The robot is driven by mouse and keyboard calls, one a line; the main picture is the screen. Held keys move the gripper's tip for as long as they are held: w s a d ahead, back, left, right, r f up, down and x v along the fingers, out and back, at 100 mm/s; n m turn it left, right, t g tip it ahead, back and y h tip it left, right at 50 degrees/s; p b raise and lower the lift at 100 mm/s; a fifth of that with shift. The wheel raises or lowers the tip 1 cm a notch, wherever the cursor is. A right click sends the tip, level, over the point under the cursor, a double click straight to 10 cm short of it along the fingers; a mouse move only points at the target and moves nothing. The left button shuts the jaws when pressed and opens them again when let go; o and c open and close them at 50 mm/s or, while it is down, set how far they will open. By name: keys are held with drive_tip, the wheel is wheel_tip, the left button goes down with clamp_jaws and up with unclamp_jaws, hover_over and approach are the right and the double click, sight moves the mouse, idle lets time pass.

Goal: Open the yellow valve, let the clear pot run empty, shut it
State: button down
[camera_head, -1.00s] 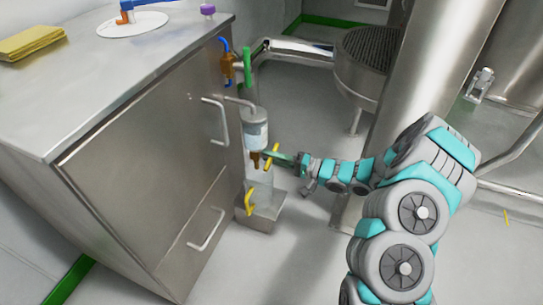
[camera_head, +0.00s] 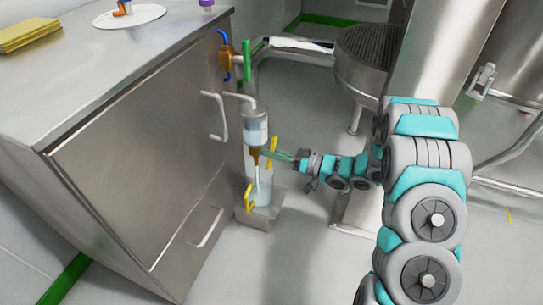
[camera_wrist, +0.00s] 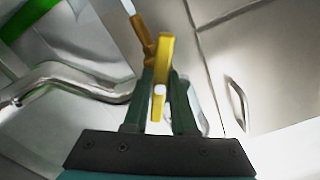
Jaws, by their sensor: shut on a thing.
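The clear pot (camera_head: 255,126) hangs upright beside the steel cabinet, under a bent metal spout. A brown valve fitting sits at its bottom, with the yellow valve handle (camera_head: 272,152) standing nearly upright. A pale stream shows below the fitting, inside a clear lower vessel (camera_head: 264,186). The liquid level in the pot is hard to tell. My gripper (camera_head: 276,154) reaches in from the right and is shut on the yellow handle. In the wrist view the handle (camera_wrist: 166,52) stands between my green fingers (camera_wrist: 160,92).
A second yellow handle (camera_head: 250,198) is low on the lower vessel, which stands on a small metal base (camera_head: 258,219). The cabinet (camera_head: 140,180) with its bar handles is close on the left. A steel column and round grated vessel (camera_head: 365,60) stand behind. Floor in front is clear.

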drive_tip(key=n+b, duration=0.2)
drive_tip(key=n, duration=0.3)
drive_tip(key=shift+f+b, duration=0.15)
drive_tip(key=shift+b, duration=0.15)
idle(0.4)
drive_tip(key=c, duration=0.7)
unclamp_jaws()
drive_tip(key=shift+v, duration=3.9)
